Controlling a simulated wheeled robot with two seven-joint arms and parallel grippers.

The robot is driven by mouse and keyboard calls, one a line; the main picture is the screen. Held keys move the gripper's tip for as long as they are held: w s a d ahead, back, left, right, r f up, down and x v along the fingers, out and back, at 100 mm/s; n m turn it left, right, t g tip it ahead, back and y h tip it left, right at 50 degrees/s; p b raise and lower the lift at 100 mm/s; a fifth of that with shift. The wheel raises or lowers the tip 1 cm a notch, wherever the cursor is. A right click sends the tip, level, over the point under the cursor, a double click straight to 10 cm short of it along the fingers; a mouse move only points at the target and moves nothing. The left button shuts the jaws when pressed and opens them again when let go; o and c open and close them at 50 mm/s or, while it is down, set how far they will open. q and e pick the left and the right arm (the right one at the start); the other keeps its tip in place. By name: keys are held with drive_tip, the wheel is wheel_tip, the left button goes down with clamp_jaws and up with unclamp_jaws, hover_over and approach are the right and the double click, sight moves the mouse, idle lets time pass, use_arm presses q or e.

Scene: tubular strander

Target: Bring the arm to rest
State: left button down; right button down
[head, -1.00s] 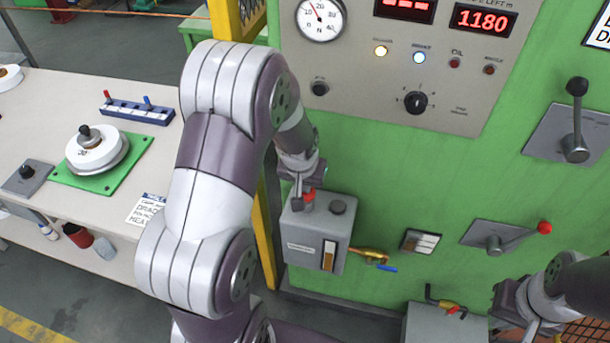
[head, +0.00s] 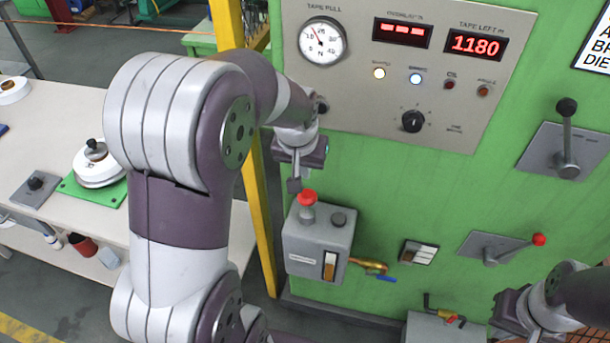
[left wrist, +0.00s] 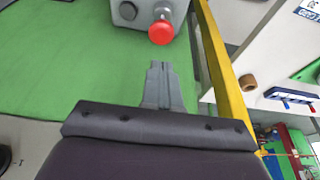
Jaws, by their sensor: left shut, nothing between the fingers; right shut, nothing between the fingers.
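My left arm comes in from the left in the head view and covers part of the workbench. Its gripper (head: 295,185) is shut and empty, a little above the red knob (head: 307,198) on the grey box (head: 320,245) and apart from it. In the left wrist view the shut fingers (left wrist: 161,72) point toward the red knob (left wrist: 161,33), with a gap between. My right gripper (head: 512,312) is at the lower right of the head view; its fingertips are hard to make out.
The green machine panel (head: 400,180) carries a gauge (head: 322,41), a selector knob (head: 413,121) and a red-tipped lever (head: 512,247). A yellow post (head: 262,215) stands left of the grey box. The bench (head: 50,130) holds a white spool (head: 97,165).

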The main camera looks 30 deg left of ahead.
use_arm(q)
drive_tip(key=shift+s+r, duration=0.1)
drive_tip(key=shift+r, duration=0.1)
idle(0.3)
drive_tip(key=s+d+f+m+g, duration=0.1)
drive_tip(key=s+d+f, duration=0.1)
drive_tip(key=s, duration=0.3)
drive_tip(key=s+d+f+m, duration=0.1)
drive_tip(key=s+d+f, duration=0.2)
drive_tip(key=s+d, duration=0.2)
drive_tip(key=shift+s+d+f+m+g+h, duration=0.3)
drive_tip(key=shift+s+m+g+h, duration=0.1)
drive_tip(key=shift+s, duration=0.4)
